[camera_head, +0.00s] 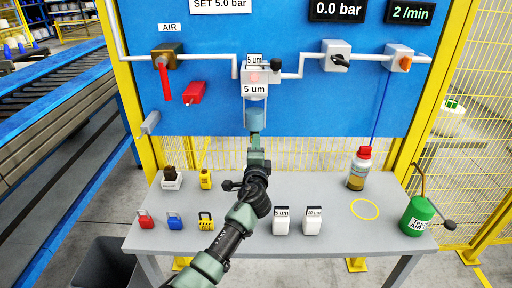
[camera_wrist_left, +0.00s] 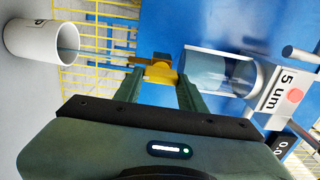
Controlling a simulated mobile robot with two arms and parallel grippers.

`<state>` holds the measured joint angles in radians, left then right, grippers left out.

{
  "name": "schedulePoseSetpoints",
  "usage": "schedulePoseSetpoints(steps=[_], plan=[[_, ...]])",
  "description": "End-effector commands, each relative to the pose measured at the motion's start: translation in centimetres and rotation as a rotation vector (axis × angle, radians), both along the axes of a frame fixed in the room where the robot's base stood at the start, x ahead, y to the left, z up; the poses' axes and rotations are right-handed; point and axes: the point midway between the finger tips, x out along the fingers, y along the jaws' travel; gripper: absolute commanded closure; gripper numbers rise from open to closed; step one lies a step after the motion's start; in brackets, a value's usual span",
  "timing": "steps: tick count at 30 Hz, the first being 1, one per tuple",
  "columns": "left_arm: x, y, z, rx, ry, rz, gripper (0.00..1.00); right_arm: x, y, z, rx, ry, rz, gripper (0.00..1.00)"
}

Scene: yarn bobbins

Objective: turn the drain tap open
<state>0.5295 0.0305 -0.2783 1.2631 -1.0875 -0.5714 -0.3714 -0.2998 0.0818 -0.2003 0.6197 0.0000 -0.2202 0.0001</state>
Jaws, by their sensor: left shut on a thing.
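The drain tap (camera_wrist_left: 160,72) is a small yellow fitting below the clear bluish filter bowl (camera_wrist_left: 212,72) in the left wrist view. My left gripper (camera_wrist_left: 158,84) is shut on it, with a finger on each side. In the head view the filter bowl (camera_head: 255,114) hangs under the filter head (camera_head: 255,77) labelled 5 um. My left gripper (camera_head: 255,140) reaches up to just under the bowl there and hides the tap. My right gripper is in neither view.
A white open cup (camera_wrist_left: 40,42) shows in the left wrist view. The grey table (camera_head: 340,235) holds padlocks, two white filter boxes (camera_head: 297,221), a red-capped bottle (camera_head: 359,168) and a green can (camera_head: 416,216). A red valve handle (camera_head: 164,84) is on the blue panel (camera_head: 210,110).

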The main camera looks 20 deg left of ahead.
Motion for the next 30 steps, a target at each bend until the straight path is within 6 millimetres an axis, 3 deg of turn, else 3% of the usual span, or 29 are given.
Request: schedulePoseSetpoints(steps=[14, 15, 17, 30], plan=[[0.04, 0.09, 0.15, 0.017, 0.002, 0.001, 1.00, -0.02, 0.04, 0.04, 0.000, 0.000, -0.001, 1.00], [0.04, 0.09, 0.16, 0.017, 0.002, 0.001, 0.54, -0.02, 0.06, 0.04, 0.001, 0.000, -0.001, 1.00], [0.04, 0.08, 0.16, 0.017, 0.002, 0.001, 0.38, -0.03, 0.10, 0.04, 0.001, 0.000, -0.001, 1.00], [-0.83, -0.27, -0.01, 0.012, 0.002, -0.001, 0.38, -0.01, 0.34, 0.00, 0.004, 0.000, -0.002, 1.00]])
